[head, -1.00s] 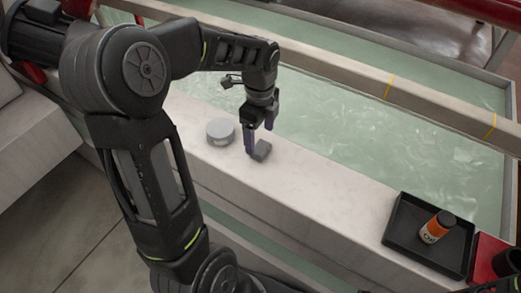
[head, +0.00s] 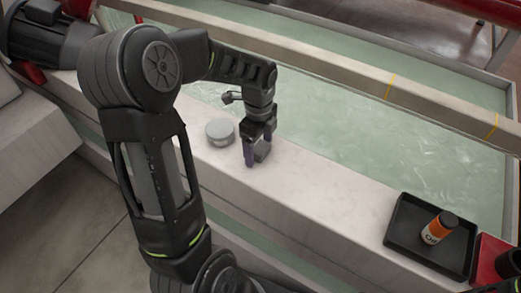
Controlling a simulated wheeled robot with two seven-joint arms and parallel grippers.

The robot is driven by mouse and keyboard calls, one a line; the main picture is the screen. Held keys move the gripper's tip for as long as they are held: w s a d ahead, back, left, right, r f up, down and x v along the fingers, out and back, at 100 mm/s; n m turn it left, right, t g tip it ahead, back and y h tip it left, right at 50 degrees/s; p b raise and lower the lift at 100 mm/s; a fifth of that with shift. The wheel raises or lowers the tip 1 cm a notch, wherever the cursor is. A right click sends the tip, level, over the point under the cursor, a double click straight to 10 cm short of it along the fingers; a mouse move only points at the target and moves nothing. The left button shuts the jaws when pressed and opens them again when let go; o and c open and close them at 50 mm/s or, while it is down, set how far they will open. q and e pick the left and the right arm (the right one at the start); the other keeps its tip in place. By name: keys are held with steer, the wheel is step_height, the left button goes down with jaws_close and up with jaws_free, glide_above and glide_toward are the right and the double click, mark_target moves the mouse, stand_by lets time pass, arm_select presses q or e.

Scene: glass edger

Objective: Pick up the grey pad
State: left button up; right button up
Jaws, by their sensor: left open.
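The grey pad (head: 262,151) is a small dark grey block on the pale stone ledge (head: 320,195). My left gripper (head: 257,158) points down over it, with its fingers open and around the pad. One finger stands on the near left side of the pad and partly hides it. Whether the fingers touch the pad cannot be told.
A round grey tin (head: 220,132) stands on the ledge just left of my left gripper. A black tray (head: 402,235) with an orange bottle (head: 437,230) sits at the right, beside a red box (head: 493,262). A greenish trough lies behind the ledge.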

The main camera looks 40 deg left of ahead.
mark_target(259, 147)
arm_select(q)
steer(key=c, duration=1.4)
step_height(259, 147, up, 10)
steer(key=p, duration=0.1)
steer(key=shift+p, duration=0.3)
stand_by(0.4)
